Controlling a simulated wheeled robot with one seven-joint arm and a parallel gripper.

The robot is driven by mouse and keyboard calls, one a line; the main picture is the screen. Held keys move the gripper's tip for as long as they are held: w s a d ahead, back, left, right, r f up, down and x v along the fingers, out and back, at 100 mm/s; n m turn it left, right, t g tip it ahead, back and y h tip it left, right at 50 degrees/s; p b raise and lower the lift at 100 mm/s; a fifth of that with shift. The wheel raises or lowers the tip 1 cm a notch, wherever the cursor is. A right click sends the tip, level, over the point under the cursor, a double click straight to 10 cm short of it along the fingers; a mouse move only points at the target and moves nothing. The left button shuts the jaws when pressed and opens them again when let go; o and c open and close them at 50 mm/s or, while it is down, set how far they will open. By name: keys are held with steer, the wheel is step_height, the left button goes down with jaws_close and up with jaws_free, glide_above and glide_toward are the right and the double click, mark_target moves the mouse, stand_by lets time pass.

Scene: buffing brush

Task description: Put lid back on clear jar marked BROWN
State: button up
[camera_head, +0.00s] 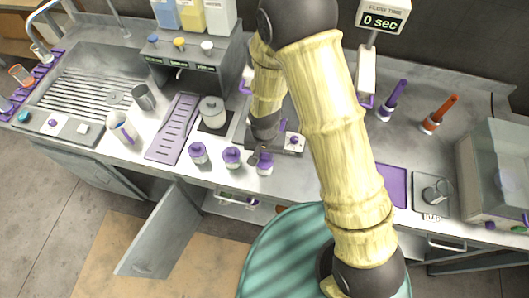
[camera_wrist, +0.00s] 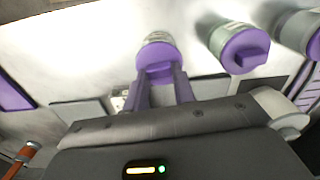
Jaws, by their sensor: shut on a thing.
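Three small clear jars with purple lids stand in a row near the counter's front edge: a left jar (camera_head: 198,153), a middle jar (camera_head: 232,158) and a right jar (camera_head: 264,168). My gripper (camera_wrist: 161,76) is shut on the purple lid (camera_wrist: 157,58) of the right jar, with one finger on each side. The lid sits at the mouth of that jar (camera_wrist: 157,38); I cannot tell whether it is fully seated. The middle jar (camera_wrist: 232,42) also shows in the wrist view, lidded. The jar labels are too small to read.
A larger jar (camera_head: 213,114) and a purple slotted rack (camera_head: 173,130) stand to the left. A dispenser (camera_head: 190,60) is behind. A cabinet door (camera_head: 160,232) hangs open below. My arm hides part of the counter's middle. A purple mat (camera_head: 392,185) lies at right.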

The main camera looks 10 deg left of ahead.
stand_by(0.4)
steer(key=o, duration=1.5)
steer(key=shift+r+p, duration=2.55)
steer(key=shift+r, duration=0.95)
steer(key=shift+c, duration=0.3)
jaws_close()
